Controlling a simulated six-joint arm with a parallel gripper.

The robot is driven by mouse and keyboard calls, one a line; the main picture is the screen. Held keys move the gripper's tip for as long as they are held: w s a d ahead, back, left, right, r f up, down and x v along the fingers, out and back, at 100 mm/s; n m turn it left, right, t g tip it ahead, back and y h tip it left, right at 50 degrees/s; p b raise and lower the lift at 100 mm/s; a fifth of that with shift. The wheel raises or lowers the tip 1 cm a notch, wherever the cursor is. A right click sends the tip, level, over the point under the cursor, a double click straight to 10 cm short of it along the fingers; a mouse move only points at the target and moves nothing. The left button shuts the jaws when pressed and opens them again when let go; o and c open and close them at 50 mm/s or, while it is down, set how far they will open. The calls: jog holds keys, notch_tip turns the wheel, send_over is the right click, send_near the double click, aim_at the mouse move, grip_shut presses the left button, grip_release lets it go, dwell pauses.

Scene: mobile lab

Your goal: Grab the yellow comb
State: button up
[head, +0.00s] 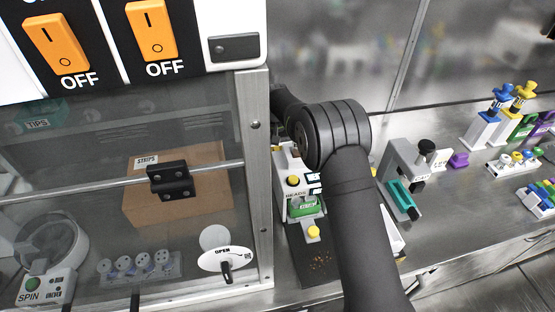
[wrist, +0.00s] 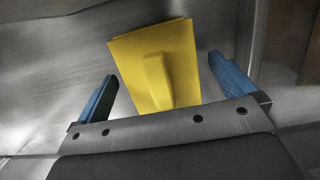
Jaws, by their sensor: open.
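The yellow comb (wrist: 180,65) shows in the wrist view as a flat yellow plate with a raised grip on its face. It is in front of a metal surface, and its lower edge is hidden behind my gripper's body. My gripper (wrist: 168,85) is open, with one blue finger on each side of the comb.
A glass-fronted cabinet (head: 252,180) stands at left, with a cardboard box (head: 190,205) inside. A green-and-white device (head: 295,190) is left of my arm. A grey device with a teal part (head: 403,198) is right of it. Coloured pipette-like tools (head: 488,125) stand farther right.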

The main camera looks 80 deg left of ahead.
jog(key=c, duration=1)
